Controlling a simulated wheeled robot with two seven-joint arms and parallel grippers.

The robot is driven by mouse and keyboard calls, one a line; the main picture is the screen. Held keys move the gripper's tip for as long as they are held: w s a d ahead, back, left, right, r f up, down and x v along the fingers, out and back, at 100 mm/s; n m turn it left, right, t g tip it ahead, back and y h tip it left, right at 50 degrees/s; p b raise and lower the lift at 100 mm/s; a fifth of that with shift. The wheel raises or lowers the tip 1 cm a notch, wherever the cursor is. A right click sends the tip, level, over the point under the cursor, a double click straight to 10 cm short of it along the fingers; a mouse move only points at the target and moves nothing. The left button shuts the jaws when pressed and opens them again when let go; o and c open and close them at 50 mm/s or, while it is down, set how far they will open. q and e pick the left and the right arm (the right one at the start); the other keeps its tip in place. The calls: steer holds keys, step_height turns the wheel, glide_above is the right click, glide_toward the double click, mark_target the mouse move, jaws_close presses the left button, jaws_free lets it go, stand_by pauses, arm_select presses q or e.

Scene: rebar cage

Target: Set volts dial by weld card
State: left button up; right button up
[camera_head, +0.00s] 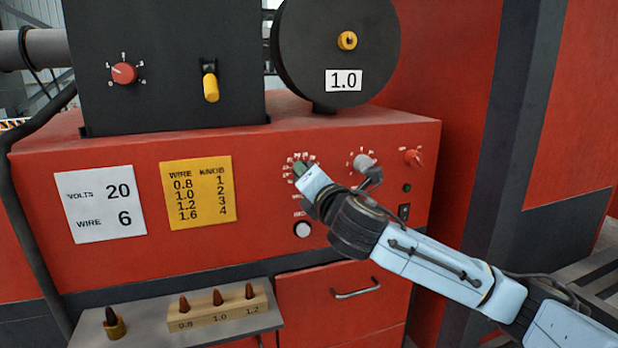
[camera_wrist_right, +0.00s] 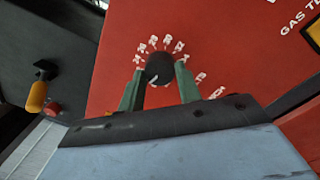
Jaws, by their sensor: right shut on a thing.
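The volts dial is a dark round knob (camera_wrist_right: 159,67) on the red machine front, ringed by white numbers that are too small and tilted to read surely. My right gripper (camera_wrist_right: 160,88) has its green fingers on both sides of this knob and is shut on it. In the head view my right gripper (camera_head: 300,170) covers most of the dial, and its setting cannot be read. The white weld card (camera_head: 100,204) on the machine's left front reads VOLTS 20 and WIRE 6. My left gripper is not in view.
Right of the dial are a grey knob (camera_head: 363,161) and a small red knob (camera_head: 413,158). A yellow wire-knob chart (camera_head: 197,192) hangs beside the weld card. Below are a white button (camera_head: 303,230), a drawer handle (camera_head: 355,289) and a wooden tip block (camera_head: 216,310) on a shelf.

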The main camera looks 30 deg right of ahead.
stand_by(0.4)
steer(key=o, duration=1)
